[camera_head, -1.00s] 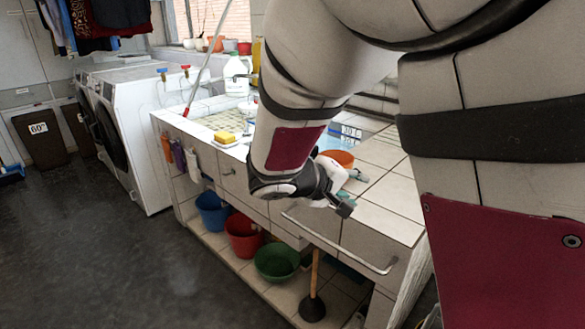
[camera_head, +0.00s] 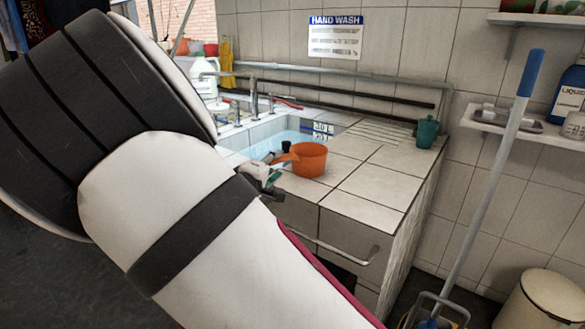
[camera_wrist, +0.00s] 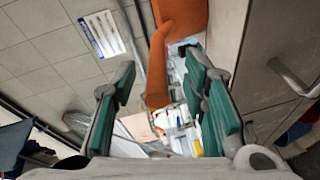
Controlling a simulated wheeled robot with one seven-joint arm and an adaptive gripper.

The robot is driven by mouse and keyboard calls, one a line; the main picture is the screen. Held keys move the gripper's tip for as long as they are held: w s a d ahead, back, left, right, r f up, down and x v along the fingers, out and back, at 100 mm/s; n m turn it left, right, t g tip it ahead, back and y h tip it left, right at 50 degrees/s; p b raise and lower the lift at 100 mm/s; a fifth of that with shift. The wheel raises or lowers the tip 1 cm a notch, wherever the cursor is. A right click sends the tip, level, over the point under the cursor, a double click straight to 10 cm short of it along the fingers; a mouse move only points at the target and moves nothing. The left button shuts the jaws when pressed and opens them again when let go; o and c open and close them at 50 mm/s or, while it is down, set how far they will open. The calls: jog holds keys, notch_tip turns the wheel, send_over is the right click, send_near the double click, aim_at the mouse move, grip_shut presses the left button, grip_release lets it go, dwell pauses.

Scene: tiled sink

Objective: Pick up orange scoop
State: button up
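The orange scoop (camera_head: 310,160) stands on the white tiled counter beside the sink basin, its handle pointing left towards my gripper (camera_head: 272,177). In the wrist view the scoop (camera_wrist: 180,20) is at the top, with its handle (camera_wrist: 157,75) running down between the fingers in the picture. My gripper (camera_wrist: 162,82) is open, with green pads facing each other. The handle looks apart from both pads; its exact depth between them is hard to tell. In the head view my arm hides part of the gripper.
The sink basin (camera_head: 268,147) holds bluish water, with a tap (camera_head: 254,98) behind. A teal cup (camera_head: 427,132) stands at the counter's back right. A towel rail (camera_head: 335,250) runs along the counter front. A blue-and-grey mop handle (camera_head: 490,180) leans at right near a cream bin (camera_head: 545,300).

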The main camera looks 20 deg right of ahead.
aim_at(284, 158)
jog(key=shift+b+x, duration=0.5)
jog(key=shift+x, duration=2.45)
jog(key=shift+s+d+r, duration=0.1)
jog(key=shift+s+d, duration=0.05)
jog(key=shift+c, duration=0.6)
grip_shut()
